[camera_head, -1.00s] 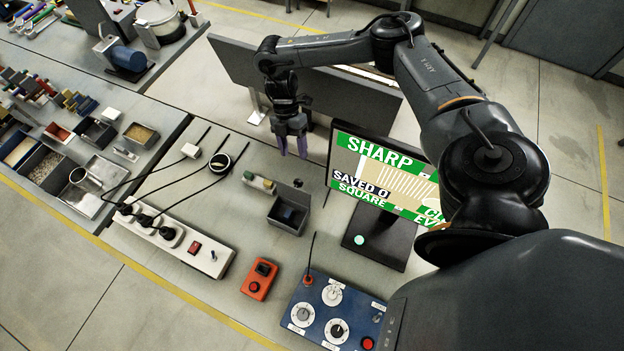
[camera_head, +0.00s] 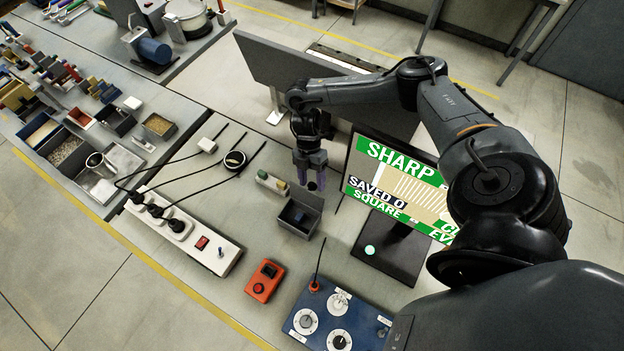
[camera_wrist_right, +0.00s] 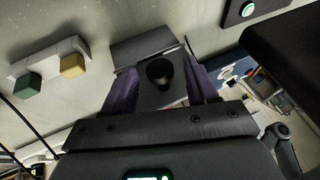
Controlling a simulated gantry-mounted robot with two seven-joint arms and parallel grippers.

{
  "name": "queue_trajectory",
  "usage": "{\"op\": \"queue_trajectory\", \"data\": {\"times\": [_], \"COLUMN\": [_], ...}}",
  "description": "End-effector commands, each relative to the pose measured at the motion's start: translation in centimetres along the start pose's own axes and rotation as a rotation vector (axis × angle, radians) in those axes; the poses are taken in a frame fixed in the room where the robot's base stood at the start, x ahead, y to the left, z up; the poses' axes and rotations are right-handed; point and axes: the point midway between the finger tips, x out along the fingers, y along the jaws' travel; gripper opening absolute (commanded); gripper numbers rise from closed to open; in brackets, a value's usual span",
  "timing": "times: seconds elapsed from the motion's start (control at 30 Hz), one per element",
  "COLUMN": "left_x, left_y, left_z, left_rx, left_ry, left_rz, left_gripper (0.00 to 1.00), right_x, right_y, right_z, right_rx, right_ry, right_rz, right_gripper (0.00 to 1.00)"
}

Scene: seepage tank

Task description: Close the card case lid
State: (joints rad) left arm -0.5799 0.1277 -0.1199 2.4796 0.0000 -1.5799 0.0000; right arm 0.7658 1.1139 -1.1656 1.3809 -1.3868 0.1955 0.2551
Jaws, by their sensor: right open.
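The card case (camera_head: 297,218) is a small dark open-topped box on the bench in the head view. Its lid (camera_head: 308,198) stands raised at the back edge. My right gripper (camera_head: 311,182) has purple fingers, points down and is just behind the lid, fingers apart and empty. In the right wrist view the fingers flank a round black knob-like piece, and the dark case (camera_wrist_right: 142,48) shows beyond it. I cannot tell whether the fingers touch anything. My left gripper is not in view.
A small holder with green and yellow blocks (camera_head: 272,183) stands left of the case. A monitor (camera_head: 400,190) stands close on the right. A red switch box (camera_head: 264,280), a blue control box (camera_head: 338,320) and a power strip (camera_head: 190,232) are in front.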

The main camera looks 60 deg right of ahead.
Motion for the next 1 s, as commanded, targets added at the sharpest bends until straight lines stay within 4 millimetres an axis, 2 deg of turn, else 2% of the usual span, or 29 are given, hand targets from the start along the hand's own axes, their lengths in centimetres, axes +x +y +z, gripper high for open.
{"op": "queue_trajectory", "data": {"times": [0.37,0.73,1.0], "left_x": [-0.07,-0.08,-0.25], "left_y": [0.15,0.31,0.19], "left_z": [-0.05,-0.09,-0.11], "left_rx": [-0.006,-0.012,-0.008], "left_ry": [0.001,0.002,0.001], "left_rz": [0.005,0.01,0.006], "left_gripper": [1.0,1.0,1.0], "right_x": [0.38,0.35,0.28], "right_y": [0.0,-0.01,-0.12], "right_z": [0.04,0.04,0.06], "right_rx": [0.0,0.0,0.003], "right_ry": [-0.001,0.0,-0.003], "right_rz": [0.0,0.0,0.0], "right_gripper": [0.56,0.0,0.0]}}
